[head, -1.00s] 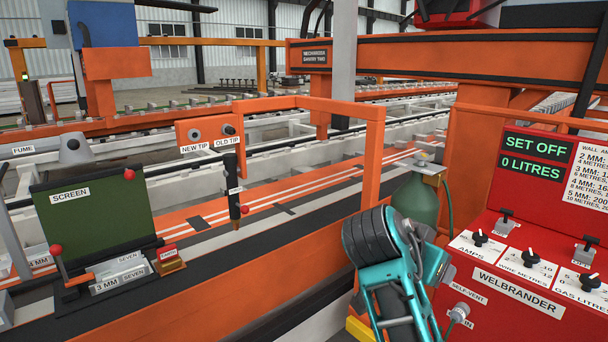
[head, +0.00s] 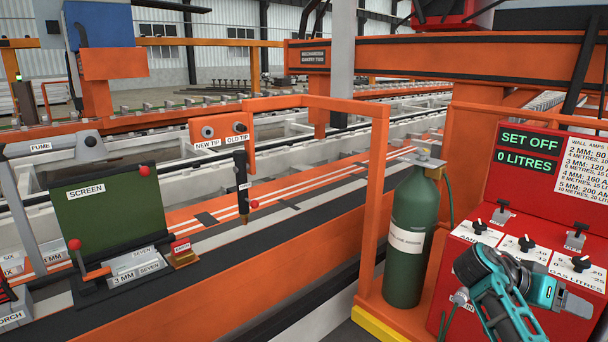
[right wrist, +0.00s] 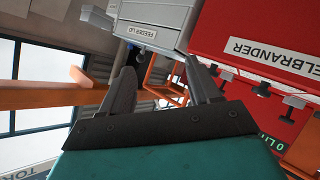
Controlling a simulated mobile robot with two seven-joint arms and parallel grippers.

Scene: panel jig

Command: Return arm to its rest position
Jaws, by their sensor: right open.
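My right arm's teal and black links show at the lower right of the head view, in front of the red welder panel (head: 448,300). My right gripper (head: 578,302) points to the right there, before the panel's lower front. In the right wrist view the gripper (right wrist: 162,78) has its two dark fingers apart, with nothing between them. Behind the fingers are a grey box labelled FEEDER LID (right wrist: 157,18) and the red panel, seen upside down. My left gripper is not in view.
A green gas cylinder (head: 408,255) stands left of the panel, beside an orange frame post (head: 376,190). Knobs (head: 526,243) and switches stick out of the panel close to my right arm. A green screen (head: 105,215) and a hanging torch tip holder (head: 241,185) are at left.

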